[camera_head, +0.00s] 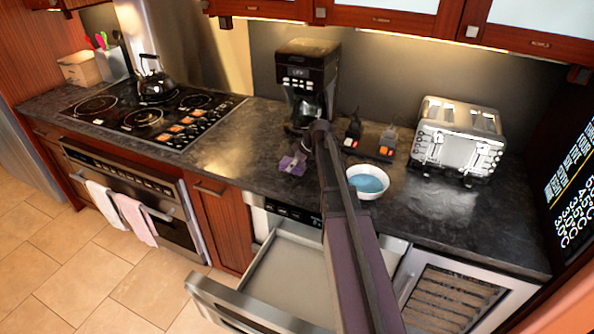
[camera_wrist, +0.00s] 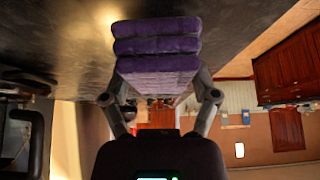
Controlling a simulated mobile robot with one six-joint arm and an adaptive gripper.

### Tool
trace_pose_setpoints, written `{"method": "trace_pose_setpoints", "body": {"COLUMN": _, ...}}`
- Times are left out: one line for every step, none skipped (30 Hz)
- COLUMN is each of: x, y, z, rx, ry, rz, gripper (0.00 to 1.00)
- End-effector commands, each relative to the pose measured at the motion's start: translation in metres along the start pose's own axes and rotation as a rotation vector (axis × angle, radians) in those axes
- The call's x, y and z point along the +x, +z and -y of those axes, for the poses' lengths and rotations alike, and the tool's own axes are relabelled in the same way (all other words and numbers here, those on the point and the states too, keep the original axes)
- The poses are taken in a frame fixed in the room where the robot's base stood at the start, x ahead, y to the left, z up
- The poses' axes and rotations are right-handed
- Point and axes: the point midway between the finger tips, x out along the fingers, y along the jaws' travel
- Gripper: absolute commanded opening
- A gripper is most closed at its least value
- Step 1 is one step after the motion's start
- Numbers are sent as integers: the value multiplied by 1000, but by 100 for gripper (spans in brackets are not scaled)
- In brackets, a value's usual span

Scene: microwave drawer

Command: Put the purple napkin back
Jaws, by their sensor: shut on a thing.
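The folded purple napkin (camera_head: 293,163) is at the countertop, in front of the coffee maker and left of the white bowl. In the wrist view the napkin (camera_wrist: 157,45) shows as a thick stack of purple layers between my fingers. My gripper (camera_head: 303,152) is shut on it, with one finger on each side in the wrist view (camera_wrist: 158,95). The napkin is close to the dark counter surface; I cannot tell whether it touches it. My arm crosses the head view and hides part of the counter and drawer.
The microwave drawer (camera_head: 290,272) below the counter is pulled open and looks empty. A black coffee maker (camera_head: 305,75), a white bowl with blue inside (camera_head: 367,181) and a steel toaster (camera_head: 458,140) stand nearby. The dark counter (camera_head: 235,145) is clear left of the napkin.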

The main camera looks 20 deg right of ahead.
Motion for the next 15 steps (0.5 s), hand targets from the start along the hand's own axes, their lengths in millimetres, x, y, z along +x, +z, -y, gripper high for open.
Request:
{"method": "trace_pose_setpoints", "body": {"x": 8, "y": 5, "z": 0, "rx": 0, "ry": 0, "rz": 0, "gripper": 39}}
{"method": "trace_pose_setpoints", "body": {"x": 10, "y": 6, "z": 0, "rx": 0, "ry": 0, "rz": 0, "gripper": 39}}
{"method": "trace_pose_setpoints", "body": {"x": 13, "y": 8, "z": 0, "rx": 0, "ry": 0, "rz": 0, "gripper": 39}}
{"method": "trace_pose_setpoints", "body": {"x": 14, "y": 9, "z": 0, "rx": 0, "ry": 0, "rz": 0, "gripper": 39}}
{"method": "trace_pose_setpoints", "body": {"x": 16, "y": 10, "z": 0, "rx": 0, "ry": 0, "rz": 0, "gripper": 39}}
{"method": "trace_pose_setpoints", "body": {"x": 18, "y": 11, "z": 0, "rx": 0, "ry": 0, "rz": 0, "gripper": 39}}
{"method": "trace_pose_setpoints", "body": {"x": 18, "y": 11, "z": 0, "rx": 0, "ry": 0, "rz": 0, "gripper": 39}}
{"method": "trace_pose_setpoints", "body": {"x": 19, "y": 12, "z": 0, "rx": 0, "ry": 0, "rz": 0, "gripper": 39}}
{"method": "trace_pose_setpoints", "body": {"x": 20, "y": 12, "z": 0, "rx": 0, "ry": 0, "rz": 0, "gripper": 39}}
{"method": "trace_pose_setpoints", "body": {"x": 20, "y": 12, "z": 0, "rx": 0, "ry": 0, "rz": 0, "gripper": 39}}
{"method": "trace_pose_setpoints", "body": {"x": 20, "y": 12, "z": 0, "rx": 0, "ry": 0, "rz": 0, "gripper": 39}}
{"method": "trace_pose_setpoints", "body": {"x": 20, "y": 12, "z": 0, "rx": 0, "ry": 0, "rz": 0, "gripper": 39}}
{"method": "trace_pose_setpoints", "body": {"x": 20, "y": 12, "z": 0, "rx": 0, "ry": 0, "rz": 0, "gripper": 39}}
{"method": "trace_pose_setpoints", "body": {"x": 19, "y": 12, "z": 0, "rx": 0, "ry": 0, "rz": 0, "gripper": 39}}
{"method": "trace_pose_setpoints", "body": {"x": 19, "y": 12, "z": 0, "rx": 0, "ry": 0, "rz": 0, "gripper": 39}}
